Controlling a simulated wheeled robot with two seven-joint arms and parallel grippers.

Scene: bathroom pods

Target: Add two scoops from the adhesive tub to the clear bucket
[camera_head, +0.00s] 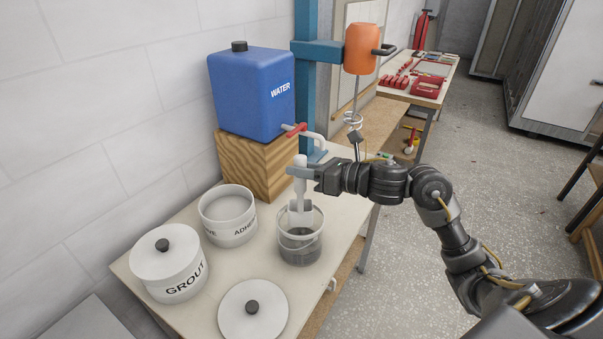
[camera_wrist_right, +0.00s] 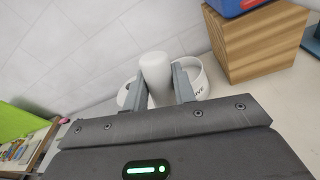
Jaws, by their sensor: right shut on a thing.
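My right gripper (camera_head: 308,174) is shut on the pale handle of a scoop (camera_head: 300,205). The scoop is upright, with its lower part inside the mouth of the clear bucket (camera_head: 316,246). Grey material fills the lower part of the bucket; how much is on the scoop I cannot tell. In the right wrist view the scoop's white handle (camera_wrist_right: 156,78) stands between the two fingers. The open adhesive tub (camera_head: 231,238) stands left of the bucket, and its contents are hard to make out. It also shows behind the fingers in the wrist view (camera_wrist_right: 201,86). My left gripper is not in view.
A lidded grout tub (camera_head: 172,283) stands front left. A loose round lid (camera_head: 262,320) lies at the table's front. Behind are a blue water container (camera_head: 250,95) on a wooden block (camera_head: 262,169) with a red-handled tap (camera_head: 296,129), and an orange-topped mixer (camera_head: 360,50) on a blue post.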

